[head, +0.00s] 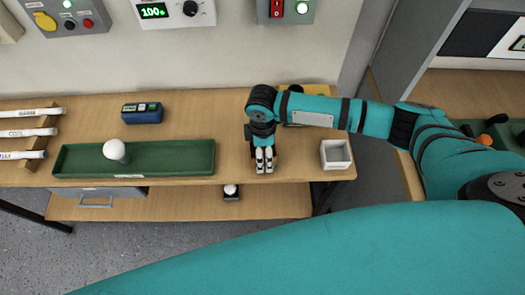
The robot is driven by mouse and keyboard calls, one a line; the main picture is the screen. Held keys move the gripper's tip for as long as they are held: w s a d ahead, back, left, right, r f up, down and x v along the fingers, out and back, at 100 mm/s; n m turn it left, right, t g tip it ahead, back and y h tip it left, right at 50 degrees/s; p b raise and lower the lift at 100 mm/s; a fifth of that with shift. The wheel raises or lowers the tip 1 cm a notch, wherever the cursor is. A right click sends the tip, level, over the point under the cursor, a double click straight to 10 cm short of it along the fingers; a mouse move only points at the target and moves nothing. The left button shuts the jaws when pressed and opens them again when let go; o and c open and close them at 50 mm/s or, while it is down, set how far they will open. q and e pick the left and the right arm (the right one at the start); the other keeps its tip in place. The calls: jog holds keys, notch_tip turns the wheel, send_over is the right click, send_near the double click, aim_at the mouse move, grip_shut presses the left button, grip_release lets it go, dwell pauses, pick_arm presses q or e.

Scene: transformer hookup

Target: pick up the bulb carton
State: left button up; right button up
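I cannot make out a clearly marked bulb carton. A small dark block with a round white top (231,191) sits on the lower shelf, below and left of my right gripper. A white open-topped box (336,154) stands at the bench's right end. My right gripper (264,168) points down over the bench near its front edge, left of the white box and apart from it. Its two pale fingertips are close together, and whether they are open or shut is unclear. Nothing shows clearly between them. My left gripper is out of view.
A green tray (185,158) holding a white bulb (115,150) lies left of the gripper. Behind it is a blue block (142,112). White labelled rods (28,133) lie at far left. A yellow item (315,90) is partly hidden behind my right arm. Control boxes line the wall.

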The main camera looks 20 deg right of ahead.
jog(key=c, duration=0.7)
jog(key=shift+r, duration=0.1)
jog(key=shift+c, duration=0.2)
